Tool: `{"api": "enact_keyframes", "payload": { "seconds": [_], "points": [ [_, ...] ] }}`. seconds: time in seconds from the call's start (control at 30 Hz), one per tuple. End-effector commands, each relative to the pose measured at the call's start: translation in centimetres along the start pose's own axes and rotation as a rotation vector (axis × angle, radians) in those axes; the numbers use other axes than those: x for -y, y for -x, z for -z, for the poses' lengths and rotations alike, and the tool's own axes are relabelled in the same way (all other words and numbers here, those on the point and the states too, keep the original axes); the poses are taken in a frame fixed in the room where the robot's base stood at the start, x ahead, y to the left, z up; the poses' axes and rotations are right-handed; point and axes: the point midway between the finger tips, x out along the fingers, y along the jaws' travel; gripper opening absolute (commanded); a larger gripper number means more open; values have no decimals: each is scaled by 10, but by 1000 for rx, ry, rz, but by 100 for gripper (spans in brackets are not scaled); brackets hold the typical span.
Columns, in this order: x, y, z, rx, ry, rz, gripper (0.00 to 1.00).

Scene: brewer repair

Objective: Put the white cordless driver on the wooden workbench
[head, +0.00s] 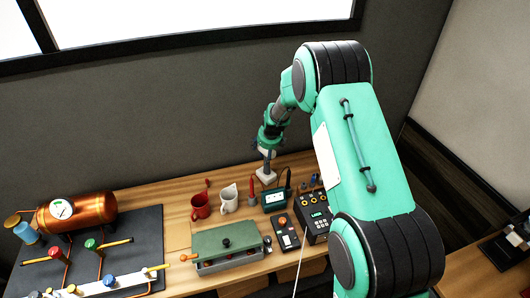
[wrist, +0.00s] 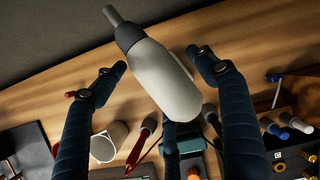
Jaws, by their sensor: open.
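The white cordless driver (wrist: 165,80), with a dark grey collar and a narrow grey tip, shows large in the wrist view. Its pale base (head: 266,176) shows in the head view at the back of the wooden workbench (head: 160,200). It appears to rest on the bench, partly hidden behind my gripper. My gripper (head: 266,152) is right above it, pointing down. In the wrist view, my gripper (wrist: 158,67) is open, with dark fingers spread on either side of the driver. A gap shows on the left; contact on the right is unclear.
A black control box (head: 316,215) is to the right. A green-lidded box (head: 226,245) is in front. A copper boiler (head: 80,210) stands left.

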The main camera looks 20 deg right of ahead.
Motion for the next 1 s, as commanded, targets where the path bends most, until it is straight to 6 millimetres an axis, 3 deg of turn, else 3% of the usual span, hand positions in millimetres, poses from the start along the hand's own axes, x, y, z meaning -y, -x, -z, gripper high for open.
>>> {"api": "enact_keyframes", "payload": {
  "seconds": [0.37, 1.0],
  "points": [
    [0, 21, -1, 1, 0, 0, 72],
    [0, 107, -1, 1, 0, 1, 72]
  ]
}}
